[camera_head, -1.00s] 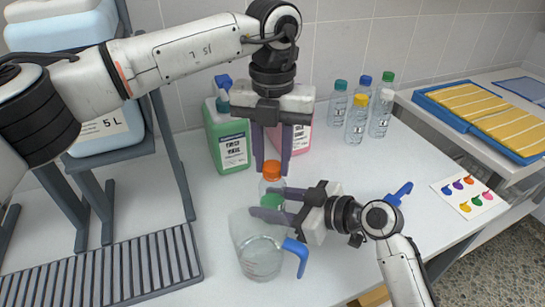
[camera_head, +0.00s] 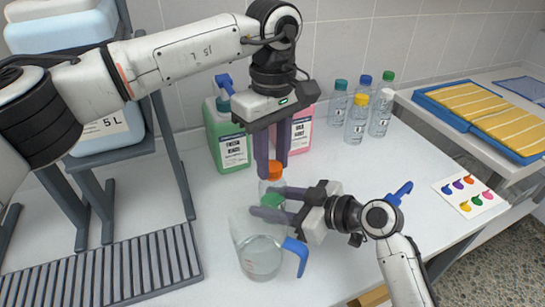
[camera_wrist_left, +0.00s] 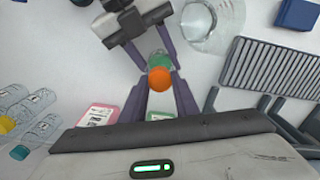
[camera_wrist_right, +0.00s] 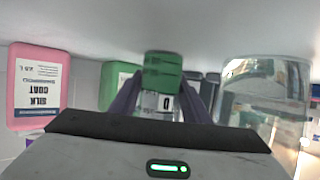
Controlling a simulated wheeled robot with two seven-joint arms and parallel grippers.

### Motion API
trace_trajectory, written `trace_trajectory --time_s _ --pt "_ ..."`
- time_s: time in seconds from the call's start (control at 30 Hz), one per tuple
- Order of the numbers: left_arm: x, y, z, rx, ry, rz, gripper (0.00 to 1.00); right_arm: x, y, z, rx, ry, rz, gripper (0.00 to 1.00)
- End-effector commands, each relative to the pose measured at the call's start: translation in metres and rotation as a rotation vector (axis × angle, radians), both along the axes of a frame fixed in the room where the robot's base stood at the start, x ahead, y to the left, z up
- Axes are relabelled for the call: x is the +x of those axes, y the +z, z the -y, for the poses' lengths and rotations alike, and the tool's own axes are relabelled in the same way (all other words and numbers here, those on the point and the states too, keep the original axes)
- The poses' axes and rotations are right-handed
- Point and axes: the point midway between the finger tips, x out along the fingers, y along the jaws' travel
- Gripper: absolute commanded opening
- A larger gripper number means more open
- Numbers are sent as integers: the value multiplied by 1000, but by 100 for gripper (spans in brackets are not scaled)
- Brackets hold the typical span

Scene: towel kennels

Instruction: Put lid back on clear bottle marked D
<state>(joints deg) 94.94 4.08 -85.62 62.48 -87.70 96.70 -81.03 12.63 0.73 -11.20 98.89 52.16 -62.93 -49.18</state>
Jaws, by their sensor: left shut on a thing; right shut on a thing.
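An orange lid (camera_head: 271,168) is at the bottle's mouth. My left gripper (camera_head: 272,172) reaches down from above, shut on this lid. It also shows between the fingers in the left wrist view (camera_wrist_left: 159,79). My right gripper (camera_head: 270,207) comes in sideways, shut on the bottle's lower body. I cannot tell how tightly the lid sits.
A glass pitcher (camera_head: 259,255) with a blue handle stands just in front. A green jug (camera_head: 226,145) and a pink jug (camera_head: 301,133) stand behind. Several capped bottles (camera_head: 356,118) are at the back right. A dark slatted rack (camera_head: 105,270) lies left.

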Motion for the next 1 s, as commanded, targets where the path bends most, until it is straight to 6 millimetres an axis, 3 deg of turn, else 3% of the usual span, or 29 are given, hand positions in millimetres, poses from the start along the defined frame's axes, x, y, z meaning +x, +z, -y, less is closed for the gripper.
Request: trace_trajectory --time_s 0.17,0.2,0.3,0.67,0.77,1.0 --pt "0 0 0 0 -35 0 1 0 -1 0 -1 0 -2 0" --pt "0 0 0 -1 -34 -1 33 0 -1 0 -1 0 -2 0" --pt "0 0 0 -1 -33 -1 49 0 -1 0 -1 0 -2 0" --pt "0 5 0 -1 -31 1 49 0 -1 0 -1 0 -2 0" --pt "1 17 1 -2 -30 3 49 0 -1 0 -1 0 -2 0" --pt "1 68 1 -2 -30 4 49 0 -1 0 -1 0 -2 0"
